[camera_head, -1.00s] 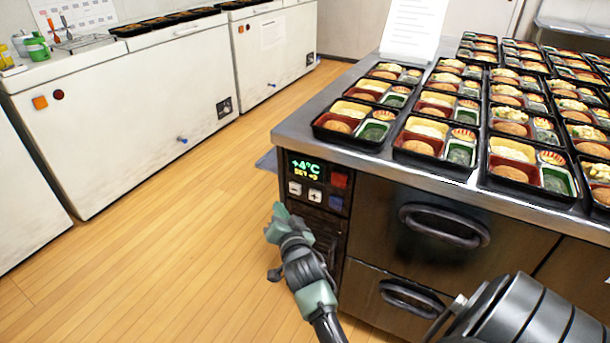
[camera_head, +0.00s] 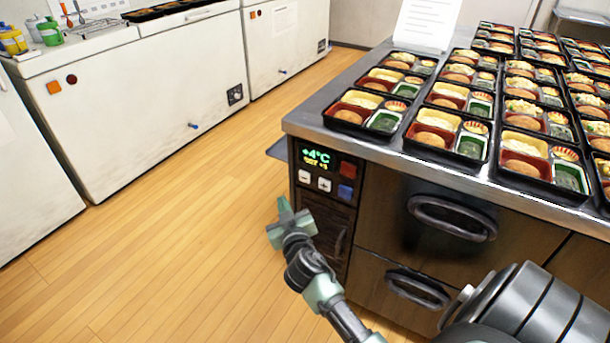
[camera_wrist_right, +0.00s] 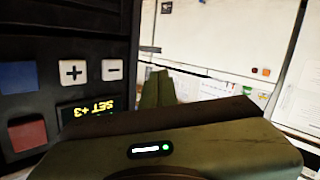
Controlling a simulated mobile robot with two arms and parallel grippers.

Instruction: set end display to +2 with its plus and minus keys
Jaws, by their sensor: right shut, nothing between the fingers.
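The end display (camera_head: 318,158) is on the dark control panel at the left end of the steel counter. It reads +4°C in green, with a smaller yellow SET line. In the right wrist view the display (camera_wrist_right: 88,110) is upside down and its SET line reads +3. The white minus key (camera_head: 305,176) and plus key (camera_head: 324,185) sit below the display. They also show in the wrist view, the plus key (camera_wrist_right: 73,72) beside the minus key (camera_wrist_right: 112,70). My right gripper (camera_head: 284,208) is shut and empty, below and left of the keys, apart from them. My left gripper is out of view.
A red square (camera_head: 348,169) and a blue square (camera_head: 345,191) sit right of the display and keys. Drawer handles (camera_head: 452,217) jut from the counter front. Bento trays (camera_head: 364,112) cover the top. Open wooden floor (camera_head: 180,240) lies to the left.

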